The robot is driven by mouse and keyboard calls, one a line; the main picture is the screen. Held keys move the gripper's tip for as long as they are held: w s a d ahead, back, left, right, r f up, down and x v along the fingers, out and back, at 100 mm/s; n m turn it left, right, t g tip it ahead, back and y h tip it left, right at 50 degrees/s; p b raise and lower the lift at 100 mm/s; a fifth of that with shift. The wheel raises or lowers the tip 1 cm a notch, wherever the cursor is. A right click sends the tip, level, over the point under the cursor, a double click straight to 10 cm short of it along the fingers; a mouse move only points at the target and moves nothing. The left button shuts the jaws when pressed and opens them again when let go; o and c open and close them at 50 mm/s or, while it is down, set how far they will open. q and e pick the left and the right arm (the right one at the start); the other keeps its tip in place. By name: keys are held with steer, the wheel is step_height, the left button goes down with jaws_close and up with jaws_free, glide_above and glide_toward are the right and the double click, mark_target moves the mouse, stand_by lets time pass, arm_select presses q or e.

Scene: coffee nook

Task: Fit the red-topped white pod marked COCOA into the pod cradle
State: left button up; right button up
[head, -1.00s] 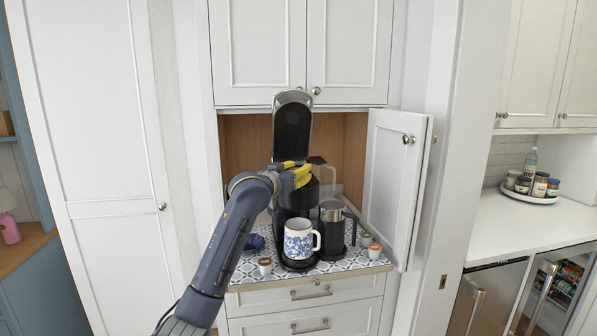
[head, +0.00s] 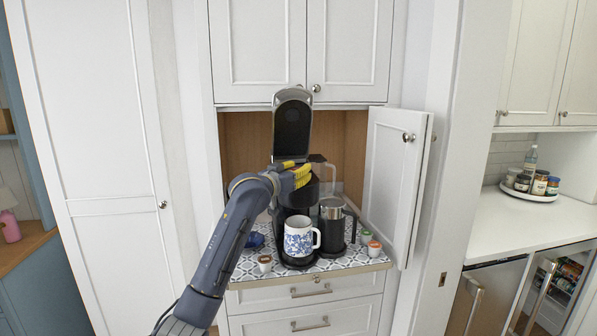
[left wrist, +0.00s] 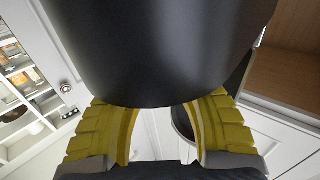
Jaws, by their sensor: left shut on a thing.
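My left gripper (head: 297,176) is at the top of the black coffee machine (head: 291,203), just below its raised lid (head: 292,125). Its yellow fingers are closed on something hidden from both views. In the left wrist view the fingers (left wrist: 164,125) stand apart, and a large black rounded body covers their tips. A white pod with a reddish-orange top (head: 374,248) stands on the counter's right side. Its marking is too small to read. The pod cradle cannot be made out behind the gripper. My right gripper is not in view.
A blue-and-white mug (head: 298,238) stands on the machine's base. A steel-and-black jug (head: 332,222) is to its right. A brown-topped pod (head: 265,263) is at front left, a green-topped one (head: 366,236) at right. An open cabinet door (head: 395,185) bounds the right.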

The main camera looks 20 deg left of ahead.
arm_select(q)
steer(key=shift+f, duration=0.4)
steer(key=o, duration=0.9)
steer(key=shift+c, duration=0.2)
steer(key=shift+s+f, duration=0.1)
steer(key=v, duration=1.2)
steer(key=shift+r, duration=0.35)
